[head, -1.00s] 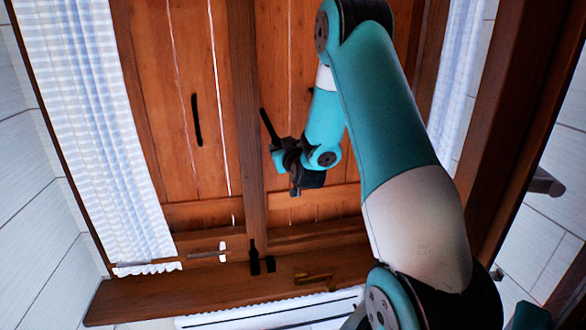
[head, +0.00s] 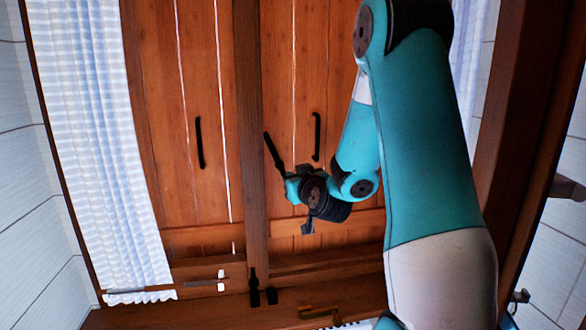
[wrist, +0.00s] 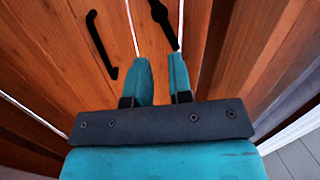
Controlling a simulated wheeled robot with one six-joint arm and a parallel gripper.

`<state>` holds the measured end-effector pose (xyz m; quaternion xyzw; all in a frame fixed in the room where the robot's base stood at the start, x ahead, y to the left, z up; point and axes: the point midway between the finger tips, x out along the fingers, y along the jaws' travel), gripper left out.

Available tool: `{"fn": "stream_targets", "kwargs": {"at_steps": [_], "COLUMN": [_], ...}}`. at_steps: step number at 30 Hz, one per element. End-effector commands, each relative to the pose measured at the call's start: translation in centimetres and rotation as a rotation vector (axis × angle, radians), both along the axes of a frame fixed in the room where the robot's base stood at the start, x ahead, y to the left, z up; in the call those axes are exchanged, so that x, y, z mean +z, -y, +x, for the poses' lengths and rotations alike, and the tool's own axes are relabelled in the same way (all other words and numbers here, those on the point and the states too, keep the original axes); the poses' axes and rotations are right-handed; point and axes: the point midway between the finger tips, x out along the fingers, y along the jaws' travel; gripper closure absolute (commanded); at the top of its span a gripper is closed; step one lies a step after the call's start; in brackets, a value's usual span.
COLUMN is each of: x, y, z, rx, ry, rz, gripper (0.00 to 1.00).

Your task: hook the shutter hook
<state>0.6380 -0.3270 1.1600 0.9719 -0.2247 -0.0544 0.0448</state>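A thin black bar, which looks like the shutter hook (head: 273,150), slants down to the right from beside the central wooden post on the brown plank shutters (head: 200,70). In the wrist view the bar (wrist: 165,24) has a round knob near the top edge, and its lower end is close to my right fingertip. My gripper (head: 289,184) is just below and right of the bar's lower end. In the wrist view the teal fingers of my gripper (wrist: 161,61) are apart, with nothing seen between them. Whether a finger touches the bar is unclear.
Black handles (head: 199,143) and (head: 316,136) are on the shutters. A black latch-like piece (head: 253,283) is at the post's foot. A brown metal piece (head: 318,312) lies along the sill. A striped curtain (head: 92,140) hangs at left. A wooden frame (head: 525,130) rises at right.

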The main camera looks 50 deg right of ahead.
Motion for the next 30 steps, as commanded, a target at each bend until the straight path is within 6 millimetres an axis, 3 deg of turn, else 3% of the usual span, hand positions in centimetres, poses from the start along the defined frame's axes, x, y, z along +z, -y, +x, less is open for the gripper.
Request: {"fn": "stream_targets", "kwargs": {"at_steps": [3, 7, 13, 20, 30], "x": [2.1, 4.9, 8.4, 9.1, 7.7], "y": [2.8, 6.0, 8.9, 9.3, 8.5], "z": [2.3, 4.8, 5.1, 5.1, 10.6], "rx": [0.028, 0.104, 0.212, 0.246, 0.246], "ry": [0.061, 0.130, 0.110, 0.062, 0.060], "rz": [0.292, 0.733, 1.221, 1.384, 1.382], "gripper": [1.00, 1.00, 1.00, 1.00, 1.00]}}
